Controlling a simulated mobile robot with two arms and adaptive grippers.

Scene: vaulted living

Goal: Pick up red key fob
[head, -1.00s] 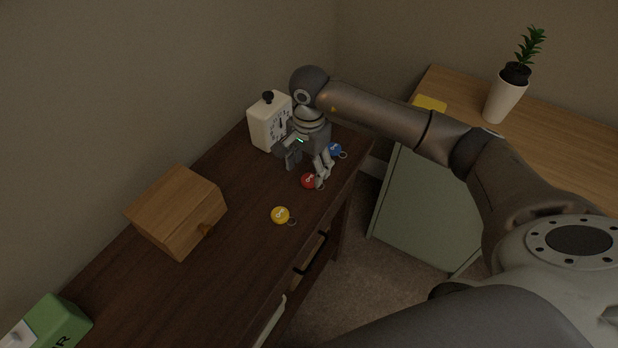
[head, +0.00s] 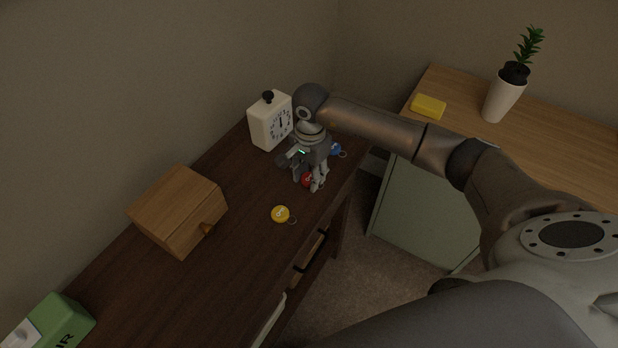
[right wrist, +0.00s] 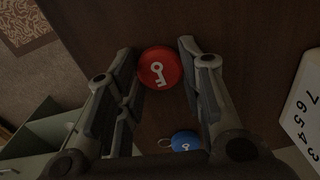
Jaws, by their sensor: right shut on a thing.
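The red key fob (head: 306,180) is a round red disc with a white key mark. It is on the dark wooden table, partly hidden by my right gripper (head: 309,181). In the right wrist view the red fob (right wrist: 159,68) sits between the two fingertips of my right gripper (right wrist: 160,75), which is shut on it. Whether the fob is lifted off the table cannot be told. My left gripper is not in view.
A yellow key fob (head: 281,214) lies nearer on the dark table (head: 240,265), and a blue one (head: 336,150) lies just beyond the gripper. A wooden box (head: 178,210) is farther left.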

